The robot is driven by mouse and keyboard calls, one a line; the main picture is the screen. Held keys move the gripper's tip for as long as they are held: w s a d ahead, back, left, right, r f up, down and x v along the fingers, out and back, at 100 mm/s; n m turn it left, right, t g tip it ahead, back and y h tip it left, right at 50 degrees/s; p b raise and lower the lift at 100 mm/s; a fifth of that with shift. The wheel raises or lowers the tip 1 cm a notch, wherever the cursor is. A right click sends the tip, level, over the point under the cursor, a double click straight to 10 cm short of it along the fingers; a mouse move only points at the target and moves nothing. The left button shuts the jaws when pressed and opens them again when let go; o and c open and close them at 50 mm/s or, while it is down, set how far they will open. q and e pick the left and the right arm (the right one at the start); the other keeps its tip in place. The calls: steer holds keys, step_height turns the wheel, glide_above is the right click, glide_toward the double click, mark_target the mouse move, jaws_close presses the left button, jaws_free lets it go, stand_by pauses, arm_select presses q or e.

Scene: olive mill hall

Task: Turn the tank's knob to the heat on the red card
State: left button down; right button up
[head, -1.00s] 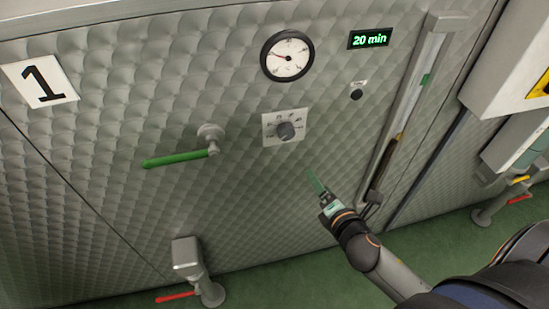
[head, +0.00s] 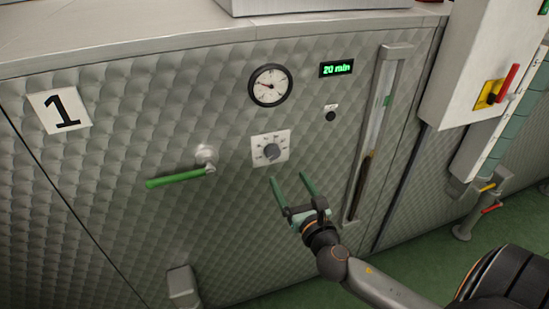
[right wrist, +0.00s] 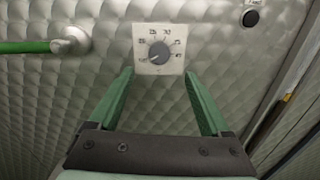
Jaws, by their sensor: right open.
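The tank (head: 130,180) is a quilted steel front with a white number 1 plate. Its grey knob (head: 271,151) sits on a white square dial plate (head: 284,138) below a round gauge. In the right wrist view the knob (right wrist: 159,50) is ahead, just beyond the fingertips, with numbers around it; its pointer seems to aim lower left. My right gripper (head: 292,177) is open and empty, its green fingers pointing up at the plate from below, apart from the knob. In the right wrist view the fingers (right wrist: 158,75) spread to either side below the plate. No red card is visible. My left gripper is out of view.
A green lever handle (head: 178,177) sticks out left of the knob. A gauge (head: 270,85), a display reading "20 min" (head: 337,69) and a black button (head: 330,116) are above. A vertical sight tube (head: 372,140) and a cabinet with a red switch (head: 508,82) stand right.

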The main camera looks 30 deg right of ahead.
mark_target(274, 154)
steer(key=x, duration=1)
steer(key=shift+w+a, duration=0.1)
steer(key=shift+w, duration=0.05)
jaws_close()
stand_by(0.4)
